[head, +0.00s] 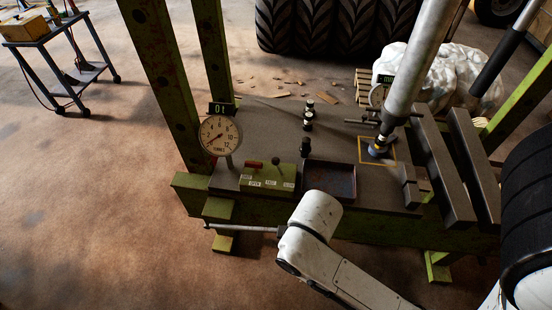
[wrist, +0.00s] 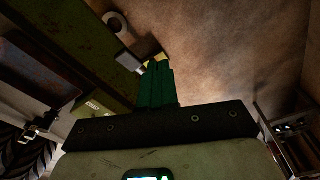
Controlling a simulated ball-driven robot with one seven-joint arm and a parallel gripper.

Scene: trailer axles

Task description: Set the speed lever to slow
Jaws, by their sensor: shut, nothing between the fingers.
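A green control box (head: 268,178) sits on the press bench's front edge in the head view. It carries a lever with a red grip (head: 253,164) at left and a lever with a black knob (head: 276,161) right of it. Small white labels (head: 271,183) line its front; they are too small to read surely, so I cannot tell which setting the speed lever is at. In the wrist view my gripper (wrist: 157,84) is shut and empty, its fingers together beside the bench's green beam. In the head view my white arm's end link hides the gripper.
A dial gauge (head: 219,135) stands left of the box and a shallow tray (head: 329,180) right of it. A thin metal rod (head: 243,228) sticks out left below the bench front. Green press posts (head: 166,80) rise behind.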

